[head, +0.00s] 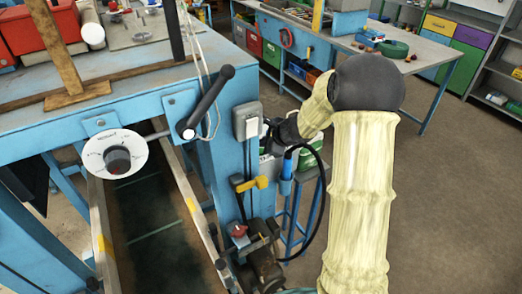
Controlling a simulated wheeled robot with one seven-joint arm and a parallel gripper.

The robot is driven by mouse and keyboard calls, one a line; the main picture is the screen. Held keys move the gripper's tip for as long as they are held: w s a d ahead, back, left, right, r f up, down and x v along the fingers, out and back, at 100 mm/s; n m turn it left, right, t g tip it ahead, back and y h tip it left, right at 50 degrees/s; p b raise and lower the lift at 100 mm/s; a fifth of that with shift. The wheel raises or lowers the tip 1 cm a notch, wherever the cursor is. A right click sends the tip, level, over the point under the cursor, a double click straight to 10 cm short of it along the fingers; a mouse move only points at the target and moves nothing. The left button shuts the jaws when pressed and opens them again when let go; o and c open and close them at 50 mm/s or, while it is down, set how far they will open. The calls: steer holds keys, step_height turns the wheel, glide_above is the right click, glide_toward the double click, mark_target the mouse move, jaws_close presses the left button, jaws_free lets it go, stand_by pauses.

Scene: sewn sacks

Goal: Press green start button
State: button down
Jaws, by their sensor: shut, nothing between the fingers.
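A grey switch box (247,121) is fixed on the blue post (225,150) of the machine, left of the picture's middle. I cannot make out a green start button on it; its right side is turned away from the view or covered. My arm comes up from the bottom right, bends at a black elbow and reaches left to the box. My gripper (269,133) is at the right side of the box, small and partly hidden by my own dark wrist. It looks shut and holds nothing. I cannot tell whether it touches the box.
A black-handled lever (206,102) sticks out left of the box. A white dial (115,155) with a black knob is further left. A yellow lever (252,184) and a motor unit with a red knob (239,231) are below.

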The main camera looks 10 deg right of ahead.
steer(key=shift+r+p, duration=1.75)
steer(key=shift+r, duration=0.65)
stand_by(1.9)
